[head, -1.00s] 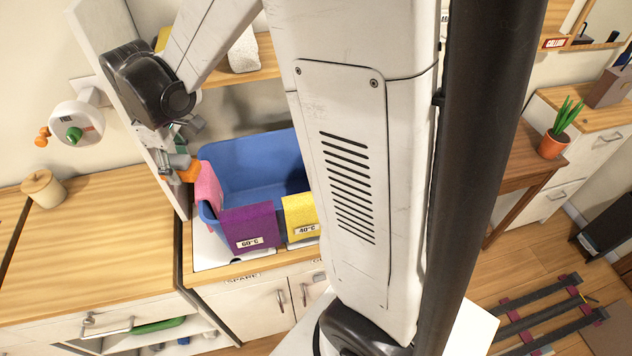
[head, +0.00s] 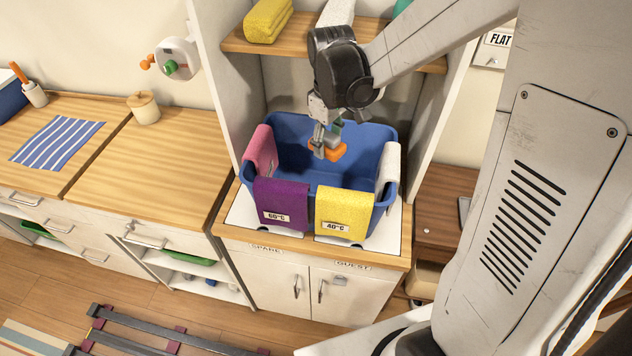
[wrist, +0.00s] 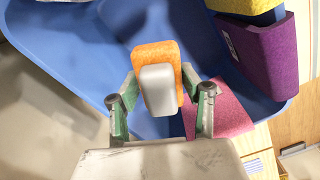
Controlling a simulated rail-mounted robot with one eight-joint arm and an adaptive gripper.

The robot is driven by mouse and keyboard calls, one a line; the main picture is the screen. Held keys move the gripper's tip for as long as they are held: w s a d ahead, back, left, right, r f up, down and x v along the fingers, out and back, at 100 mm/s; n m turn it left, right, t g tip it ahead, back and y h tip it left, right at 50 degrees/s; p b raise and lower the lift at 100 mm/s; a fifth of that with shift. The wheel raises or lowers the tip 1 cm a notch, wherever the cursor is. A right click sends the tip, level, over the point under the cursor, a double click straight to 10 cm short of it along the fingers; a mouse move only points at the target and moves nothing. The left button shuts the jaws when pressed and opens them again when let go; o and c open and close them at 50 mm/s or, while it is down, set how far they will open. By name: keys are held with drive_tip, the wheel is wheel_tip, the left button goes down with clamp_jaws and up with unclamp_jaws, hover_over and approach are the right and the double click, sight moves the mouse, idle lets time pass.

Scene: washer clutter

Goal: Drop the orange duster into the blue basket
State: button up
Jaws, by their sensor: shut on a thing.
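My gripper (head: 328,143) is shut on the orange duster (head: 330,150), which has a pale grey block on one face. In the head view the duster hangs over the open top of the blue basket (head: 293,153). In the wrist view the duster (wrist: 157,60) sits between the two green fingers (wrist: 160,105), with the blue basket (wrist: 200,45) behind it. I cannot tell exactly how high the duster is above the basket floor.
Pink (head: 262,152), purple (head: 282,204), yellow (head: 344,212) and white (head: 389,168) cloths hang over the basket's rim. A shelf (head: 240,38) with a folded yellow towel (head: 267,18) is above. The wooden counter (head: 165,165) at left is mostly clear.

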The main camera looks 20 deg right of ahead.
drive_tip(key=shift+f, duration=0.1)
drive_tip(key=o, duration=1.3)
wheel_tip(320, 180, up, 12)
drive_tip(key=shift+r, duration=0.1)
drive_tip(key=shift+s, duration=0.1)
drive_tip(key=s+f+m+t+b, duration=0.2)
drive_tip(key=s+b, duration=0.1)
drive_tip(key=s, duration=0.2)
drive_tip(key=s+f+m+t+b, duration=0.2)
drive_tip(key=s+f, duration=0.1)
drive_tip(key=s, duration=0.3)
drive_tip(key=s+f+m+t+b, duration=0.2)
drive_tip(key=s+m+t+b, duration=0.1)
drive_tip(key=s, duration=0.3)
drive_tip(key=shift+s+f+b, duration=0.15)
drive_tip(key=shift+f+b, duration=0.15)
drive_tip(key=shift+f, duration=0.1)
